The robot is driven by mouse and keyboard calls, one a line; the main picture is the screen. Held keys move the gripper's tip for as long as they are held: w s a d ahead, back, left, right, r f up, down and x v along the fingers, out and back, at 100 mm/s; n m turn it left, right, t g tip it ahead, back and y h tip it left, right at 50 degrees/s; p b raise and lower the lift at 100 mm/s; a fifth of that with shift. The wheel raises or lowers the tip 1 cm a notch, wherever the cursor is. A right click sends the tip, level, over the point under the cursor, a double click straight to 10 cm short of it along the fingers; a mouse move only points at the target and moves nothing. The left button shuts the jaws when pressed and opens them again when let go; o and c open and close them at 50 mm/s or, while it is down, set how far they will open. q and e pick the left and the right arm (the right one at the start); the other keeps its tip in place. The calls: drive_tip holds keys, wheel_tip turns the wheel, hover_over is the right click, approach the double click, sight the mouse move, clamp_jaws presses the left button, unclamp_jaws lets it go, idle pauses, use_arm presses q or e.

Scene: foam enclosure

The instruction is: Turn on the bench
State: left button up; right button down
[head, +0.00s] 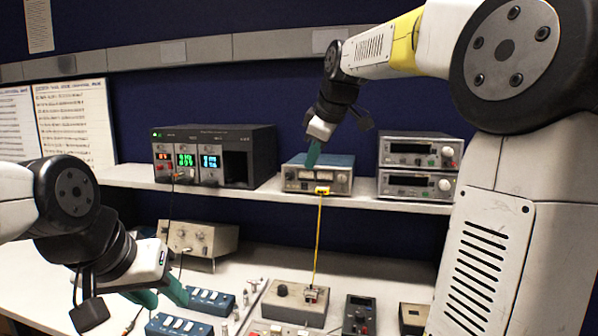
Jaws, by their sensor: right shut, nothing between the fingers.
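The bench holds a shelf (231,198) of instruments. A black modular unit (245,137) at the left has lit red, green and blue displays. A blue-topped unit (335,161) stands mid-shelf with a yellow cable (318,245) at its front. Two stacked grey instruments (447,152) (447,186) at the right have dark displays. My left gripper (168,303) is open and empty, low over the left worktop near blue switch boxes.
On the worktop (263,258) are a beige box with knobs (199,238), blue switch boxes (211,301), a grey box with a black knob (297,301) and a dark handheld meter (359,313). The yellow cable hangs from shelf to worktop. My right arm blocks the right side.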

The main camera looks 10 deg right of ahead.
sight(304, 185)
drive_tip(key=shift+f, duration=0.2)
drive_tip(key=x, duration=0.3)
drive_tip(key=w+x, duration=0.1)
drive_tip(key=x, duration=0.3)
drive_tip(key=d+x, duration=0.1)
drive_tip(key=x, duration=0.3)
drive_tip(key=shift+w+r, duration=0.2)
drive_tip(key=shift+w, duration=0.2)
drive_tip(key=shift+w+d, duration=0.35)
drive_tip(key=shift+w, duration=0.25)
